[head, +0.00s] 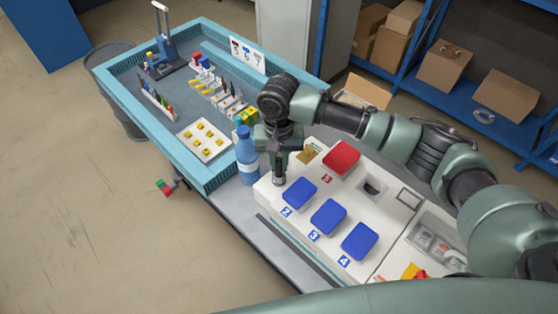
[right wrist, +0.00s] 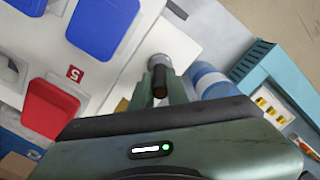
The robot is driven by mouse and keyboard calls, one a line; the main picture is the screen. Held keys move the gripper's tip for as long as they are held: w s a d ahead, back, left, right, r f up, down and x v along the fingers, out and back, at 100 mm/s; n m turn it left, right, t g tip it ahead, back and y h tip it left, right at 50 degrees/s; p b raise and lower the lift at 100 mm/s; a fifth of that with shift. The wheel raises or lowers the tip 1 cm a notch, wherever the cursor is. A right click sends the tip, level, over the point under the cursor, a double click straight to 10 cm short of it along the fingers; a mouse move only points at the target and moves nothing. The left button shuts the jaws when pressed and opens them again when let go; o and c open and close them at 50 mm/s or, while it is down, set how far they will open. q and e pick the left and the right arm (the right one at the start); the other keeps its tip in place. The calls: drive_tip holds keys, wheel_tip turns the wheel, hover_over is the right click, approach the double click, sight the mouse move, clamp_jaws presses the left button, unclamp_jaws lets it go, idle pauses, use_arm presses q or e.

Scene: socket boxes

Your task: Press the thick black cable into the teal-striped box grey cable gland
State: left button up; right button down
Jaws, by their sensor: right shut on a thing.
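My right gripper (head: 279,160) points down at the back left corner of the white box, shut on the thick black cable. In the right wrist view the dark cable (right wrist: 159,84) shows as a short stub between the fingertips (right wrist: 160,92). A grey cable gland (right wrist: 160,62) lies right by the cable's end; I cannot tell how far the cable is in it. The gland (head: 278,180) also shows under the fingers in the head view. The white box (head: 264,190) has a teal stripe (head: 295,250) along its front side. My left gripper is not in view.
Blue lids (head: 329,215) and a red lid (head: 342,157) stand on the box. A blue bottle (head: 246,158) is close left of my gripper. A teal-rimmed workbench (head: 215,172) with small parts is farther left. Blue shelves (head: 470,95) with cardboard boxes stand behind.

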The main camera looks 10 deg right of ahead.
drive_tip(key=shift+f, duration=0.75)
drive_tip(key=c, duration=1.3)
unclamp_jaws()
wheel_tip(320, 180, up, 8)
drive_tip(key=shift+f+b, duration=0.25)
drive_tip(key=shift+b, duration=0.75)
drive_tip(key=shift+r, duration=0.4)
wheel_tip(320, 180, up, 7)
drive_tip(key=p, duration=0.8)
drive_tip(key=shift+f+p, duration=0.2)
drive_tip(key=shift+p, duration=0.2)
